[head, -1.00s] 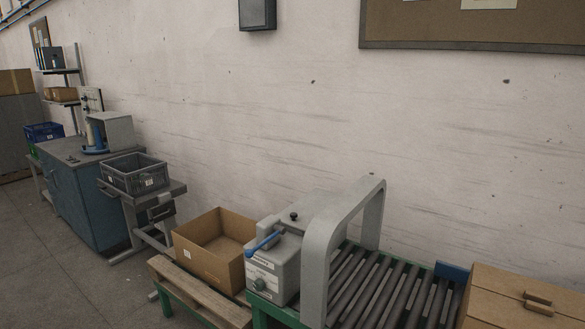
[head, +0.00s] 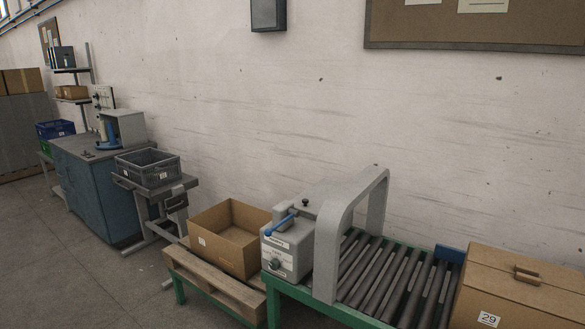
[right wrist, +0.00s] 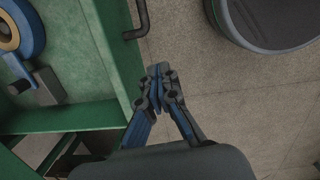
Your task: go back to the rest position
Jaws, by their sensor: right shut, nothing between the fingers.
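My right gripper (right wrist: 160,83) shows in the right wrist view, its blue and dark fingers drawn together and empty. It hangs above the tiled floor, beside the edge of a green metal frame (right wrist: 75,60). It seems to hold nothing and stands apart from the round dark object to its right. My left gripper is in neither view. No gripper shows in the head view.
In the head view, a roller conveyor (head: 385,275) with a grey arch (head: 378,200) carries a closed carton (head: 525,285). An open carton (head: 228,238) sits on a pallet stand. A blue cabinet (head: 95,195) stands left. Floor at lower left is clear. A dark round object (right wrist: 270,22) is near my right gripper.

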